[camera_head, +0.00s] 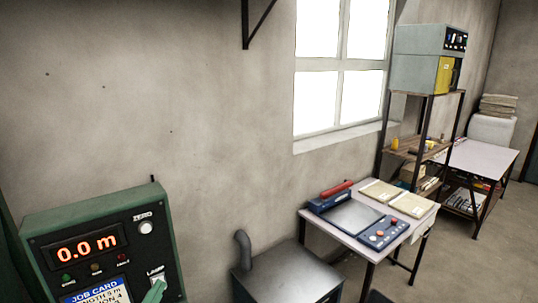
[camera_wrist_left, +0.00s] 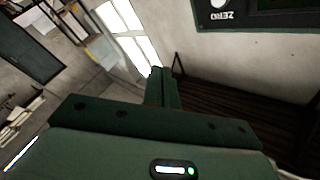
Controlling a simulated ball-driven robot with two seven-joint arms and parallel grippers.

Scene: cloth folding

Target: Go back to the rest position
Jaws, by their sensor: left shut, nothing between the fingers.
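My left gripper (camera_head: 155,292) shows as a small green tip at the bottom edge of the head view, in front of the lamp switch on a green control panel (camera_head: 140,232). Whether it touches the switch cannot be told. In the left wrist view the gripper (camera_wrist_left: 160,75) has its dark fingers together, with nothing seen between them. Part of the panel (camera_wrist_left: 275,18), with an upside-down ZERO label, shows at the top right there, apart from the fingers. My right gripper is in neither view. No cloth shows.
The panel display (camera_head: 87,248) reads 0.0 m. A dark metal cabinet (camera_head: 285,275) stands right of it, and a small table (camera_head: 345,235) with a blue device (camera_head: 385,232) is beyond. A shelf (camera_head: 420,150) and a further table (camera_head: 485,157) stand at the right. Floor shows at the right.

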